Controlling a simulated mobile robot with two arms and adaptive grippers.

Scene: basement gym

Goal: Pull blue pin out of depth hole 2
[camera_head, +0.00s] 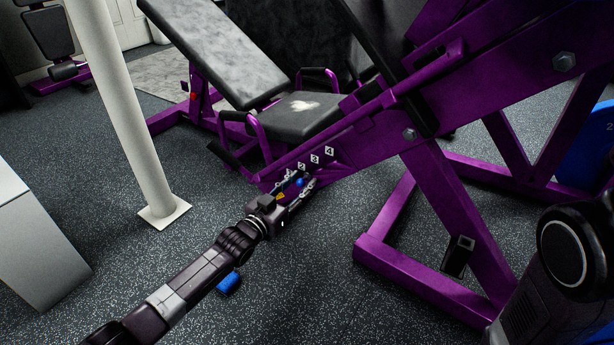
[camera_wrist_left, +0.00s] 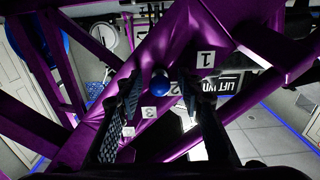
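The blue pin's round knob (camera_wrist_left: 160,82) shows in the left wrist view on the purple machine beam, closest to the label 2 (camera_wrist_left: 177,88). In the head view the blue knob (camera_head: 299,182) shows at the end of my left arm, below the row of number labels (camera_head: 314,159). My left gripper (camera_wrist_left: 162,78) is open, with one finger on each side of the knob and gaps visible between. The fingers do not appear to touch the knob. The pin's shaft and hole are hidden behind the knob. My right gripper is out of view.
The purple machine frame (camera_head: 405,270) and its black seat (camera_head: 303,112) surround the beam. A small blue object (camera_head: 229,283) lies near my left arm. Open floor lies below the machine.

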